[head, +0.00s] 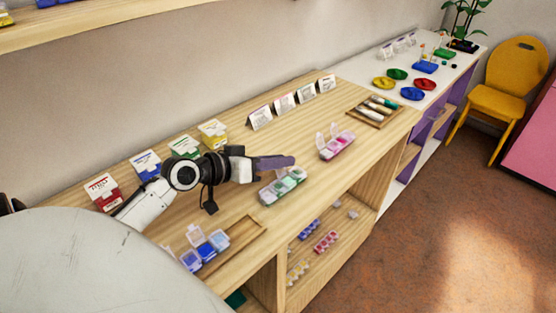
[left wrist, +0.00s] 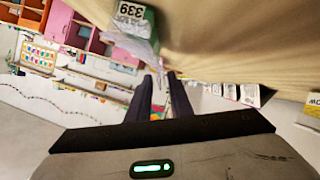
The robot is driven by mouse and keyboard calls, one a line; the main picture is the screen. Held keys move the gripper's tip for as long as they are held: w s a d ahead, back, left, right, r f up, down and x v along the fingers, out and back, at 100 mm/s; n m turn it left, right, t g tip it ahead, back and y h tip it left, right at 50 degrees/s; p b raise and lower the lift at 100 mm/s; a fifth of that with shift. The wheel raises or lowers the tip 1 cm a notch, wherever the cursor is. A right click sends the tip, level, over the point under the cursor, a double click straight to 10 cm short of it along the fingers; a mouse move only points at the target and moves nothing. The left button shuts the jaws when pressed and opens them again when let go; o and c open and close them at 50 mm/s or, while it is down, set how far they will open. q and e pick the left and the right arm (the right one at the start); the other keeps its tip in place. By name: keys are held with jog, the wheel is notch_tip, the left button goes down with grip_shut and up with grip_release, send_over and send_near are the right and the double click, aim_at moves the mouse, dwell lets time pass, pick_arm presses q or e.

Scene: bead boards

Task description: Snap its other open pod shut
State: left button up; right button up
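A green pod case (head: 283,188) lies on the wooden counter; its compartments look pale green under clear lids. My left gripper (head: 291,161) is just above and behind it, and partly hides its far side, so I cannot tell how each lid stands. In the left wrist view, my left gripper's fingers (left wrist: 160,74) show a narrow gap, with nothing clearly held. A green and white labelled piece with a clear flap (left wrist: 140,42) is just beyond the tips. My right gripper is not in view.
A pink pod case (head: 338,146) with raised clear lids lies to the right. A blue pod case (head: 207,247), also with raised lids, is at the front left by a wooden tray (head: 240,240). Coloured card boxes (head: 185,147) and white cards (head: 285,102) line the back.

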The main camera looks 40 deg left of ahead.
pick_arm(q)
grip_shut()
jog(key=shift+d, duration=0.1)
jog(key=shift+s+d+r+m+y, duration=0.1)
jog(key=shift+d+r+m+y, duration=0.1)
jog(key=shift+m+y, duration=0.25)
jog(key=shift+d+r+m+y, duration=0.1)
jog(key=shift+d+m+y, duration=0.15)
jog(key=shift+m, duration=0.3)
jog(key=shift+d+m+y, duration=0.65)
jog(key=shift+m+y, duration=0.35)
jog(key=shift+m, duration=0.3)
jog(key=shift+c, duration=1.4)
grip_release()
jog(key=o, duration=0.5)
jog(key=shift+c, duration=0.2)
